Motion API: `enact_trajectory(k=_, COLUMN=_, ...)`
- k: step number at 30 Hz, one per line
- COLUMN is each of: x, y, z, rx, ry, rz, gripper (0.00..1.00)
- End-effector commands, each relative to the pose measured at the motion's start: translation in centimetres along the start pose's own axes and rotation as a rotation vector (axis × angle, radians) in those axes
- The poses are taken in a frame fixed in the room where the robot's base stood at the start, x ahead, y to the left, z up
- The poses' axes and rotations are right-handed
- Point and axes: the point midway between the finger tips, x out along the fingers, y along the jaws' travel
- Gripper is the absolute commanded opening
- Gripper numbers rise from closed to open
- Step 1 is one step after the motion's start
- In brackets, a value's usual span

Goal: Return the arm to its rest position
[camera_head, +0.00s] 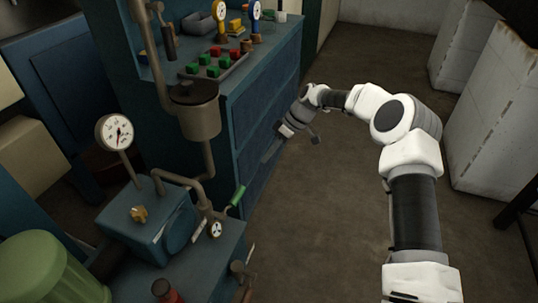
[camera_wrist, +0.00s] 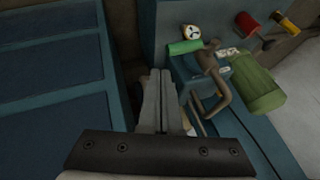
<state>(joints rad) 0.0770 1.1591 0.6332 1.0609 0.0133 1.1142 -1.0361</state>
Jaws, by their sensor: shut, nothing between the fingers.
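My white and black arm reaches from the lower right of the head view and bends over to the left. My gripper (camera_head: 270,154) hangs beside the front of the blue drawer cabinet (camera_head: 262,108), pointing down and left. In the wrist view my gripper (camera_wrist: 158,74) shows its two fingers together with nothing between them. Whether the fingertips touch the cabinet cannot be told.
A blue pump unit (camera_head: 146,222) with a dial gauge (camera_head: 115,132) and a green lever (camera_head: 237,196) stands left of my arm. A tray of red and green blocks (camera_head: 214,66) sits on the cabinet. Open floor (camera_head: 335,200) lies below my arm; pale blocks (camera_head: 490,110) stand right.

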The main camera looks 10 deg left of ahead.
Motion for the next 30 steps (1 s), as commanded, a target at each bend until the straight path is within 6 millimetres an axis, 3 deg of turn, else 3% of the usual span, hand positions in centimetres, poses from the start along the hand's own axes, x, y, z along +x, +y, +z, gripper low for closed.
enact_trajectory(k=9, x=-0.1, y=0.0, z=0.0, rx=0.0, ry=-0.001, rz=0.002, gripper=0.0)
enact_trajectory(k=13, x=-1.2, y=-0.7, z=-0.3, rx=0.005, ry=-0.019, rz=0.021, gripper=0.0)
enact_trajectory(k=20, x=-6.7, y=-4.0, z=-0.4, rx=0.063, ry=-0.103, rz=0.129, gripper=0.0)
enact_trajectory(k=30, x=-15.1, y=-10.2, z=1.8, rx=0.221, ry=-0.191, rz=0.335, gripper=0.0)
